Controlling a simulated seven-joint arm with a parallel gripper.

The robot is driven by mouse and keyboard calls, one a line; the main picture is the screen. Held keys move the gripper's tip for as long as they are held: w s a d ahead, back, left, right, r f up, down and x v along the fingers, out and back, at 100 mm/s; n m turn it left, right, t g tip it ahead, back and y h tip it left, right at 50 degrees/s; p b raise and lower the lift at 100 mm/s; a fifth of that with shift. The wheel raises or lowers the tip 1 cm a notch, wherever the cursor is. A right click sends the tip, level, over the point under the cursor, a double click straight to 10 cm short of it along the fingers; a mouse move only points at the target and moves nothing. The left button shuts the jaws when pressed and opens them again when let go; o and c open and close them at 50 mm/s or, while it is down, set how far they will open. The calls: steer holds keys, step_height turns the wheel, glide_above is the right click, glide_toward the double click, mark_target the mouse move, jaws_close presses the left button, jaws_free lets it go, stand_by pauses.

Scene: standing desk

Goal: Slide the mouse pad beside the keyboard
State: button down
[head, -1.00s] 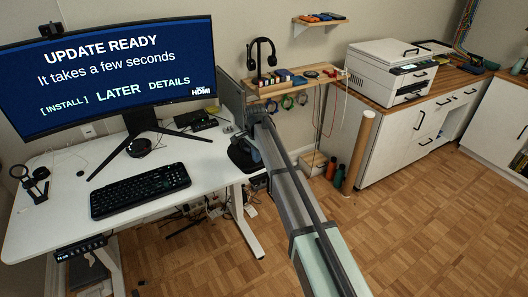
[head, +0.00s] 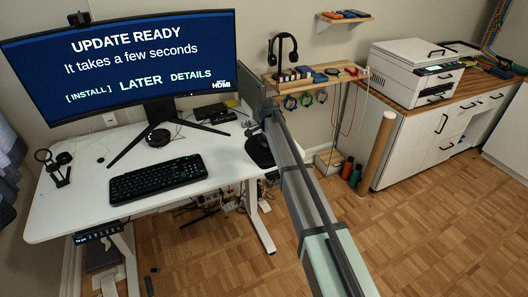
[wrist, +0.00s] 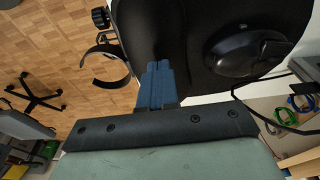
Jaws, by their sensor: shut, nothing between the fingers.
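The black mouse pad (head: 261,158) lies at the right end of the white desk, right of the black keyboard (head: 157,178), with a bare strip of desk between them. In the wrist view the pad (wrist: 180,40) fills the upper middle, and a black mouse (wrist: 245,50) sits on it. My gripper (wrist: 156,72) has its blue fingers together and empty, over the pad near its edge. I cannot tell whether the fingertips touch the pad. In the head view my arm hides part of the pad and most of the gripper.
The monitor (head: 125,65) and its stand legs are behind the keyboard. A dark ring-shaped holder (wrist: 106,65) is beside the pad in the wrist view. A mouse cable runs off the pad to the right there. A shelf (head: 310,80) with small items is behind my arm.

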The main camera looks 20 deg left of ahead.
steer(key=w+d, duration=0.2)
steer(key=w, duration=0.1)
steer(key=shift+d, duration=0.25)
steer(key=shift+s+f, duration=0.2)
steer(key=shift+f, duration=0.6)
steer(key=shift+f, duration=0.1)
steer(key=s+a, duration=1)
steer(key=s, duration=0.1)
steer(key=shift+s, duration=0.1)
steer(key=shift+r, duration=0.7)
steer(key=s+a, duration=0.8)
steer(key=shift+s+a+r, duration=0.1)
steer(key=shift+s, duration=0.2)
